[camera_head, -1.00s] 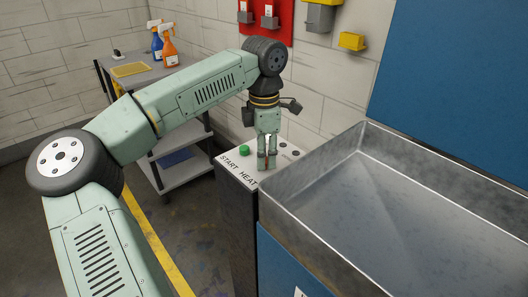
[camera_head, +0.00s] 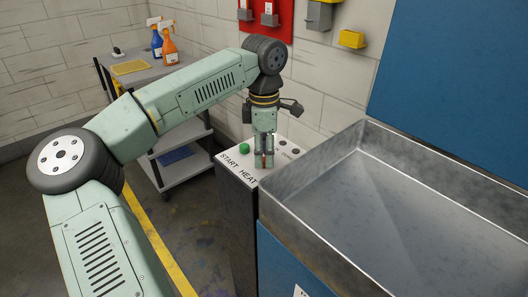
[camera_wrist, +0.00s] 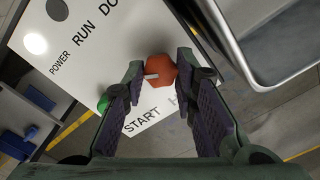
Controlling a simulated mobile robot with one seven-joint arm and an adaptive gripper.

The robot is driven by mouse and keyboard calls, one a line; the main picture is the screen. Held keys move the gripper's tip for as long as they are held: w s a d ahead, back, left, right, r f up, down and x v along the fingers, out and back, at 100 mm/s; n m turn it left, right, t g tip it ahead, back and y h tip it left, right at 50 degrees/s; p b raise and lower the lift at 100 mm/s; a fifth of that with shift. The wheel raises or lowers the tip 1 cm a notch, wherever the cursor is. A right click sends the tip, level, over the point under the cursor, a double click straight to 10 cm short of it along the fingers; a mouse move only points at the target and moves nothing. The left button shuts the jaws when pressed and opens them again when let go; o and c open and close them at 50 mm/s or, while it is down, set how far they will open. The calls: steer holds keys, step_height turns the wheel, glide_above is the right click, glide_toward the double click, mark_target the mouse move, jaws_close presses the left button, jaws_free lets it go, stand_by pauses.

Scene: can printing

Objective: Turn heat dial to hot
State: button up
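The heat dial (camera_wrist: 161,71) is an orange-red knob with a white pointer mark, seen in the wrist view on the white control panel (camera_wrist: 85,76). Its mark points left in that view. My gripper (camera_wrist: 161,67) reaches down over the panel, with one finger on each side of the dial and the fingertips close against it. In the head view my gripper (camera_head: 264,160) stands upright at the panel, and only a bit of red shows between its fingers. The HEAT label is partly covered by a finger in the wrist view.
A green button (camera_head: 245,148) by the START label sits left of my gripper. A metal basin (camera_head: 350,185) with raised walls stands close on the right. A grey cart (camera_head: 150,75) with two spray bottles is behind on the left.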

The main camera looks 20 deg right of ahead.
mark_target(264, 157)
steer(key=o, duration=0.5)
step_height(264, 157, up, 12)
steer(key=shift+r, duration=0.1)
stand_by(0.5)
